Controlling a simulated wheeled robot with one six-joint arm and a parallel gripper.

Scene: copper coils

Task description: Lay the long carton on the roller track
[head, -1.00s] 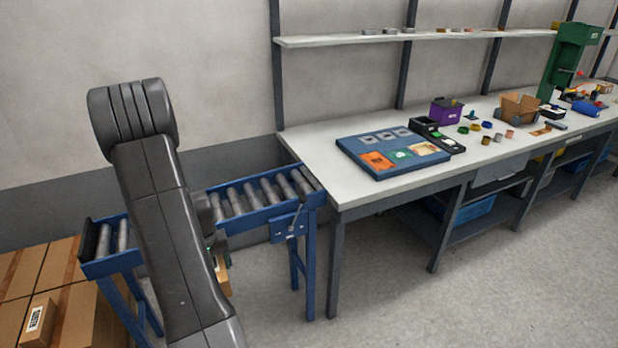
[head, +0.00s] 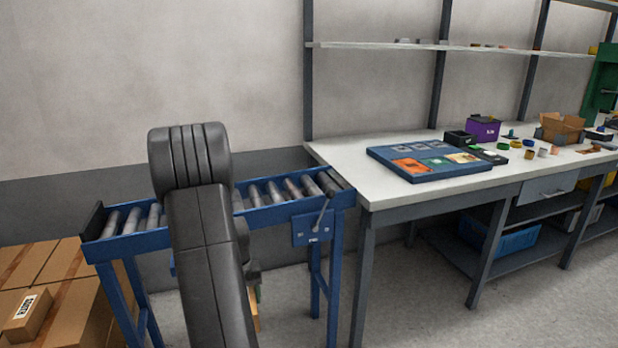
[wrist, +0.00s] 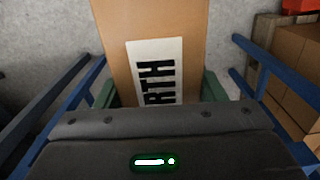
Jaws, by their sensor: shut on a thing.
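My gripper (wrist: 158,90) is shut on a long brown carton (wrist: 115,30) in the wrist view, with a green finger on each side of it. The held carton is lower than the rollers in the head view.
Brown cartons are stacked at the lower left (head: 75,308), with a small labelled carton (head: 28,314) on top. A white workbench (head: 400,198) stands right of the track, bearing a blue tray (head: 385,155) and small parts. A lever (head: 321,213) sits on the track's front side.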

